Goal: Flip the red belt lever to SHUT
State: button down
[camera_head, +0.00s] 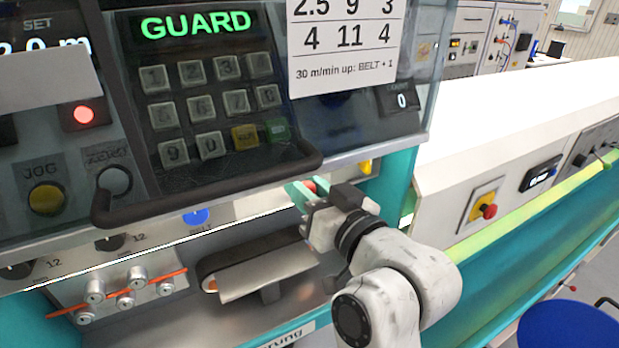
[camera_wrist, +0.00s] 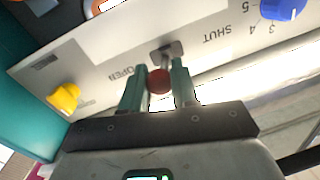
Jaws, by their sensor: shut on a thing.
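The red belt lever (camera_wrist: 159,81) shows in the wrist view as a round red knob on a short metal stem, in front of a small metal plate on a pale panel. OPEN is printed left of the plate and SHUT right of it, upside down. The stem points nearly straight toward the camera, so I cannot tell which mark it favours. My gripper (camera_wrist: 159,67) is shut on the knob, one green finger on each side. In the head view, my gripper (camera_head: 306,197) is under the guard's lower edge, with a bit of the red knob (camera_head: 309,184) showing.
In the wrist view, a yellow knob (camera_wrist: 65,97) is at left and a blue dial (camera_wrist: 283,8) at upper right. In the head view, the dark guard handle (camera_head: 210,193) hangs left of my gripper. A belt unit (camera_head: 265,265) is below left. A red stop button (camera_head: 488,211) is at right.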

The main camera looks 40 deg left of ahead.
jog(key=s+m+t+h+b, duration=0.1)
jog(key=m+t+h, duration=0.1)
jog(key=m+t, duration=0.1)
jog(key=s+a+m+t+h+b, duration=0.1)
jog(key=m+t+h+b, duration=0.1)
jog(key=t+h, duration=0.1)
jog(key=s+m+t+h+b, duration=0.1)
jog(key=m+t+h, duration=0.2)
jog(key=t, duration=0.1)
jog(key=shift+s+a+f+m, duration=0.1)
jog(key=shift+s+a+m, duration=0.2)
jog(key=shift+s+a, duration=0.1)
jog(key=shift+t, duration=0.3)
jog(key=c, duration=0.9)
grip_release()
